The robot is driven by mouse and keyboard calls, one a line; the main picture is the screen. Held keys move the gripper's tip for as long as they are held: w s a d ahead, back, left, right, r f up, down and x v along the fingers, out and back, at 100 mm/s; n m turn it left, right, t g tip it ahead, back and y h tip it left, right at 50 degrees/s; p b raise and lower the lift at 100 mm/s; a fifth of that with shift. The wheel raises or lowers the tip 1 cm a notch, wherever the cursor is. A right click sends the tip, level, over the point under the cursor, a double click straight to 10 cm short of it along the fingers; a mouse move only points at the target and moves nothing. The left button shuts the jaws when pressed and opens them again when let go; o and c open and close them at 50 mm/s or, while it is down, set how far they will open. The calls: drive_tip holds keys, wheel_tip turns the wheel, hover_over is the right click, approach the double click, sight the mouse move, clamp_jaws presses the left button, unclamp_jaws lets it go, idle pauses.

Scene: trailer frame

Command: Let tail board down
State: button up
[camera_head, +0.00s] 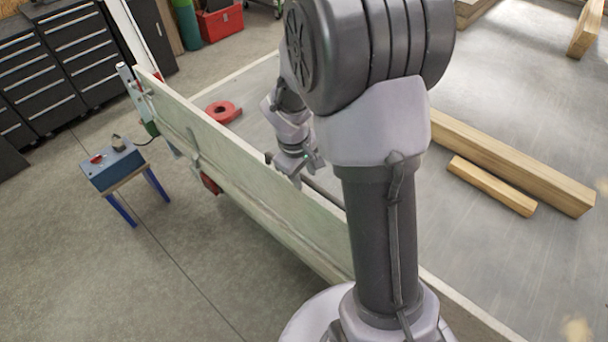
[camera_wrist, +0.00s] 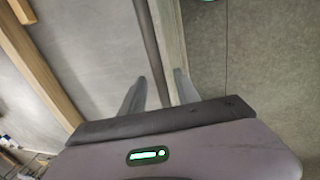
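The tail board (camera_head: 240,175) is a long pale board standing upright along the edge of the grey bed floor. A dark bar (camera_head: 325,196) runs along its inner side. My gripper (camera_head: 306,172) is low over the board's top edge, near the middle of its length. In the wrist view my gripper (camera_wrist: 160,76) has its fingers apart, with the dark bar (camera_wrist: 148,40) and the board's pale edge (camera_wrist: 171,40) running between them. I cannot tell whether the fingers touch either. My arm hides the board's right part in the head view.
A blue control box (camera_head: 112,165) stands on a blue-legged stool left of the board. A red ring-shaped object (camera_head: 223,112) and timber beams (camera_head: 515,160) lie on the bed. Black drawer cabinets (camera_head: 80,50) stand at the back left. The floor in front of the board is clear.

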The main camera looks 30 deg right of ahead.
drive_tip(key=shift+c, duration=0.2)
clamp_jaws()
idle(1.1)
